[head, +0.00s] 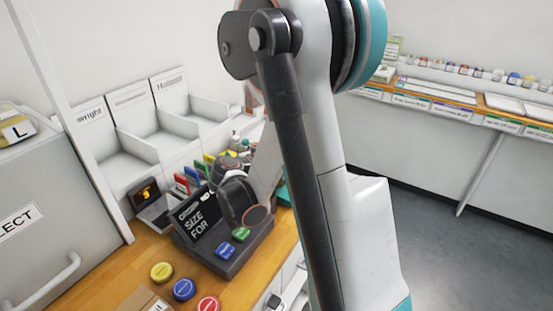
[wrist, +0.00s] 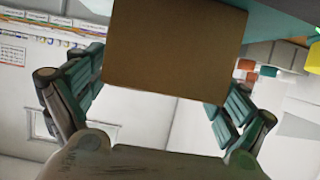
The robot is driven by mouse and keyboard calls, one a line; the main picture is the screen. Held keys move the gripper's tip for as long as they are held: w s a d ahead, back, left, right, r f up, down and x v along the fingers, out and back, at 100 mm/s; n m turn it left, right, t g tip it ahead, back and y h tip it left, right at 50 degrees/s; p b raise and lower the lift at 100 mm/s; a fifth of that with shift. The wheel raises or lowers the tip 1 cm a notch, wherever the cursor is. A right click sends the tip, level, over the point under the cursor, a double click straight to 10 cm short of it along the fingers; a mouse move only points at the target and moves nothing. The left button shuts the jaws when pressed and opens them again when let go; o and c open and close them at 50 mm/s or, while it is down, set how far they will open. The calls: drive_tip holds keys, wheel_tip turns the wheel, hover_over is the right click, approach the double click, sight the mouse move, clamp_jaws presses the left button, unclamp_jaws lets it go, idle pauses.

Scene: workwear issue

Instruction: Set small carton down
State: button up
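In the wrist view, a plain brown carton (wrist: 175,48) fills the upper middle, between the two green-padded fingers of my gripper (wrist: 165,95). The pads meet its left and right sides, so my gripper looks shut on it. The carton's far side and underside are hidden, and I cannot tell its height above any surface. In the head view my arm crosses the middle, and I cannot make out the gripper or this carton there. Another cardboard box (head: 143,301) with a white label is cut off at the bottom edge of the head view.
The wooden counter (head: 120,272) carries yellow (head: 161,272), blue (head: 184,290) and red (head: 208,305) round pieces. A dark stand marked "SIZE FOR" (head: 197,222) and white bins (head: 165,125) stand behind. A grey cabinet (head: 45,200) is left; a shelf with small jars (head: 470,70) is right.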

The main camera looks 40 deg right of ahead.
drive_tip(key=shift+r, duration=0.15)
drive_tip(key=shift+a+r, duration=0.15)
drive_tip(key=shift+a, duration=0.1)
drive_tip(key=p+v, duration=0.3)
drive_tip(key=v, duration=0.8)
drive_tip(key=shift+s+a, duration=0.15)
drive_tip(key=shift+a, duration=0.1)
drive_tip(key=shift+s+a+r+n+y, duration=0.3)
drive_tip(key=shift+n+y, duration=0.1)
drive_tip(key=shift+n, duration=0.2)
drive_tip(key=s+a+r+n+t+y, duration=0.1)
drive_tip(key=s+a+r+n+y, duration=0.1)
drive_tip(key=s+a+n+y, duration=0.4)
drive_tip(key=s+a+r+n+t+y, duration=0.1)
drive_tip(key=s+a+r+n+y, duration=0.2)
drive_tip(key=s+a+n+y, duration=0.2)
drive_tip(key=shift+s+a+r+n+t+y, duration=0.35)
drive_tip(key=shift+s+a+n, duration=0.65)
drive_tip(key=shift+s+a, duration=1.25)
drive_tip(key=shift+w+a+f, duration=0.1)
drive_tip(key=shift+w+a, duration=0.05)
drive_tip(key=shift+w, duration=0.1)
